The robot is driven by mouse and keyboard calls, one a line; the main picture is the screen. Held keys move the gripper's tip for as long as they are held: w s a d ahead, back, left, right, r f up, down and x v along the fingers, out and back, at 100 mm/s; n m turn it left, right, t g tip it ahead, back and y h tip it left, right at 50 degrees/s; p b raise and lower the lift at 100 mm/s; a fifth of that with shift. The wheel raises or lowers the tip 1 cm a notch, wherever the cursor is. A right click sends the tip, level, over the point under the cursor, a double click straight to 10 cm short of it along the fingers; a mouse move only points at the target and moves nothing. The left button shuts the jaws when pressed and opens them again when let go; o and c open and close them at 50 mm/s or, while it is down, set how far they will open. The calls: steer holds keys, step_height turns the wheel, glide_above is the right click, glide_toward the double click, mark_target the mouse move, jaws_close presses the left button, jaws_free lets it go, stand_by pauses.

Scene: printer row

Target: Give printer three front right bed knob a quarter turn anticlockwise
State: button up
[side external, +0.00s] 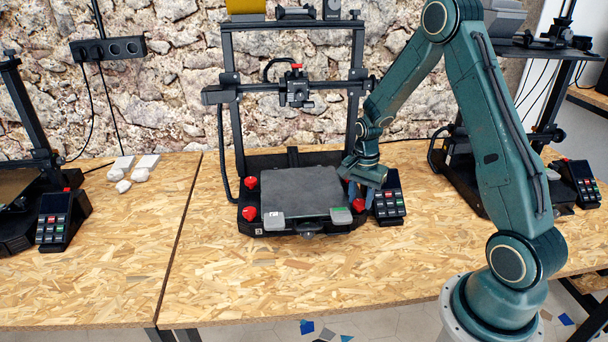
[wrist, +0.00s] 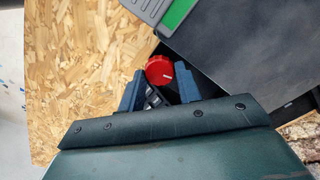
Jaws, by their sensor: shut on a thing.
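The middle printer (side external: 312,228) has a dark grey bed plate (side external: 300,190) with red knobs near its corners. My gripper (side external: 361,196) reaches down over that corner. In the wrist view my gripper (wrist: 160,82) has a blue finger on each side of the knob and is shut on it. The front left knob (side external: 249,213) and rear left knob (side external: 251,182) are clear of me. The rear right knob is hidden.
A control box (side external: 389,206) with a screen and buttons stands close to the right of my gripper. Other printers stand left and right. The chipboard table (side external: 250,285) is free in front.

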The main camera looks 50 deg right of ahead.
steer(key=shift+n, duration=0.8)
steer(key=o, duration=0.7)
steer(key=shift+m, duration=0.4)
